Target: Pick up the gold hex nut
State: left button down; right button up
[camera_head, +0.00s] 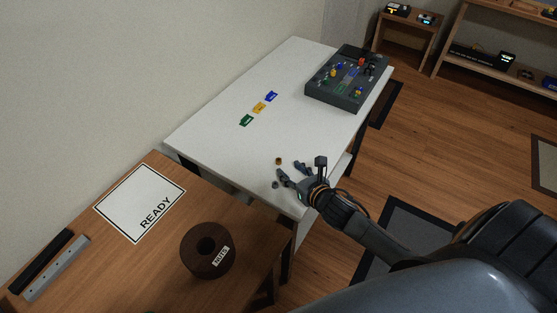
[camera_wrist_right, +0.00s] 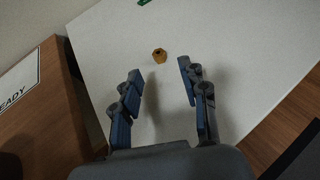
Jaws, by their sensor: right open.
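The gold hex nut (camera_head: 278,161) lies on the white table near its front end. It also shows in the right wrist view (camera_wrist_right: 159,56), just beyond the fingertips and between their lines, a little nearer the left finger. My right gripper (camera_head: 291,170) is open and empty, low over the table's front corner, with its fingers pointing toward the nut. In the right wrist view both fingers (camera_wrist_right: 160,69) are spread wide and apart from the nut. My left gripper does not show.
Green (camera_head: 246,120), yellow (camera_head: 259,108) and blue (camera_head: 271,96) pieces lie farther back on the white table (camera_head: 210,125). A dark control panel box (camera_head: 347,78) stands at its far end. A wooden table holds a READY mat (camera_head: 135,200) and a round NUTS container (camera_head: 197,262).

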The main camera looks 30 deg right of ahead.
aim_at(280, 161)
jog(key=shift+p+x, duration=0.55)
jog(key=shift+x, duration=2.3)
jog(key=shift+a, duration=0.1)
jog(key=shift+r, duration=0.1)
grip_shut()
